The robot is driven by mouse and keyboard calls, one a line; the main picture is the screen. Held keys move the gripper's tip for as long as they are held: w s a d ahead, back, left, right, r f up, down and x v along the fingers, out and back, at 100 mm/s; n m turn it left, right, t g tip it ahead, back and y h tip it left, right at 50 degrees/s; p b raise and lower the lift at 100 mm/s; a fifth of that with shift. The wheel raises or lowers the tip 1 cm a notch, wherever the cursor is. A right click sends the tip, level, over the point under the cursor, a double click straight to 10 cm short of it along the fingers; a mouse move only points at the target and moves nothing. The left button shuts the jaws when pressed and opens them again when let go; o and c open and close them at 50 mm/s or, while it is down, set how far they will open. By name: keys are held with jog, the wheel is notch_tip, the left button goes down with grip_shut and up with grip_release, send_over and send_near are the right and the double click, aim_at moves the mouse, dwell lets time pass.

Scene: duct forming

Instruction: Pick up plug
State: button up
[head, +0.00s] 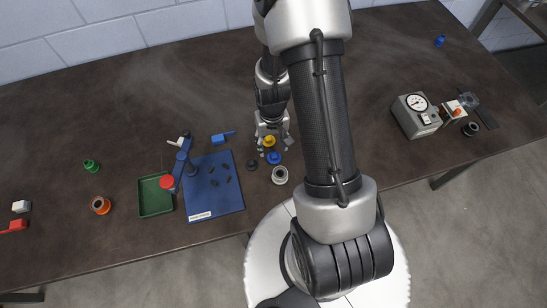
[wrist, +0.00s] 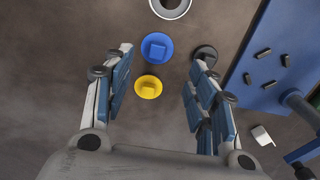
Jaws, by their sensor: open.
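My gripper (head: 272,138) points down over the dark table, with its two fingers spread and nothing held between them. A round yellow plug (head: 268,141) with a raised square top lies below the gripper. In the wrist view the yellow plug (wrist: 148,87) shows in the gap between the fingers, nearer the left finger. A similar blue plug (head: 274,158) lies just beside it, also shown in the wrist view (wrist: 157,47), near the fingertip line. A small round black piece (head: 252,164) lies to the left; in the wrist view (wrist: 206,54) the right fingertip partly covers it.
A grey ring (head: 280,175) lies near the table's front edge. A gauge box (head: 410,121) stands at right. The back left table is clear.

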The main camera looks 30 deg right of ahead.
aim_at(274, 155)
jog(key=f, duration=0.2)
jog(key=f+b, duration=0.1)
jog(key=f, duration=0.4)
jog(key=shift+s+d+f+b, duration=0.2)
jog(key=shift+s+f+b, duration=0.1)
jog(key=shift+f, duration=0.1)
jog(key=shift+c, duration=0.4)
jog(key=c, duration=0.6)
jog(key=shift+r, duration=0.15)
